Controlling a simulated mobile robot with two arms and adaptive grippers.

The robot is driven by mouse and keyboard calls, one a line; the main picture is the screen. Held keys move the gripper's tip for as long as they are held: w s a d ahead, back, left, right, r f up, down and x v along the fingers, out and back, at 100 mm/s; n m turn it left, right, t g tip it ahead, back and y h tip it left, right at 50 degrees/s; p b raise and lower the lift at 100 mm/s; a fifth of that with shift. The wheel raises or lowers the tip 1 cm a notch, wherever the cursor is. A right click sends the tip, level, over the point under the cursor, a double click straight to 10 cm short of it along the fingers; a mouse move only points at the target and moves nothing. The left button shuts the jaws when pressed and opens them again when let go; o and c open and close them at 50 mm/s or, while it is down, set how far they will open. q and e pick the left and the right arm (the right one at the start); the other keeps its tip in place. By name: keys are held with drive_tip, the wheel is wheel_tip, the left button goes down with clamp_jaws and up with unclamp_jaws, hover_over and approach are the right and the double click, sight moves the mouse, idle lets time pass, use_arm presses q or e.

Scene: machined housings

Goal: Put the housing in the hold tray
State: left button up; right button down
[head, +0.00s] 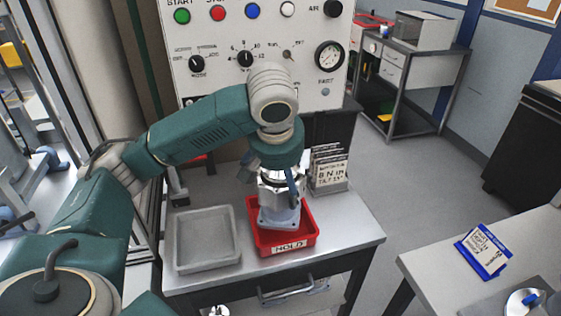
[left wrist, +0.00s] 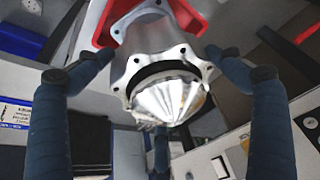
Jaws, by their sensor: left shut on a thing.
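The housing (head: 279,214) is a silvery metal part with a square, pale base flange. My left gripper (head: 280,190) points down and is shut on the housing's upper part. The housing is upright, with its base within the outline of the red hold tray (head: 312,238), labelled HOLD; I cannot tell whether it touches the tray floor. In the left wrist view my left gripper's blue fingers (left wrist: 160,62) lie on both sides of the housing (left wrist: 175,100), with the red tray (left wrist: 190,14) behind it. My right gripper is not in view.
An empty grey tray (head: 206,266) stands left of the red tray on the metal table (head: 345,226). A holder of printed cards (head: 330,168) is behind it to the right. A control panel (head: 255,25) rises at the back. A blue card stand (head: 484,250) is on the right table.

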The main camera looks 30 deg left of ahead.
sight(275, 213)
use_arm(q)
drive_tip(key=shift+f, duration=0.8)
wheel_tip(275, 213, down, 3)
drive_tip(key=shift+f, duration=0.55)
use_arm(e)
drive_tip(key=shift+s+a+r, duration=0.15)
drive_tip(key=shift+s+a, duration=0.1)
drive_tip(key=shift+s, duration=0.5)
use_arm(q)
drive_tip(key=o, duration=1.7)
drive_tip(key=shift+s+f, duration=0.1)
drive_tip(key=shift+f, duration=0.05)
drive_tip(key=shift+c, duration=0.2)
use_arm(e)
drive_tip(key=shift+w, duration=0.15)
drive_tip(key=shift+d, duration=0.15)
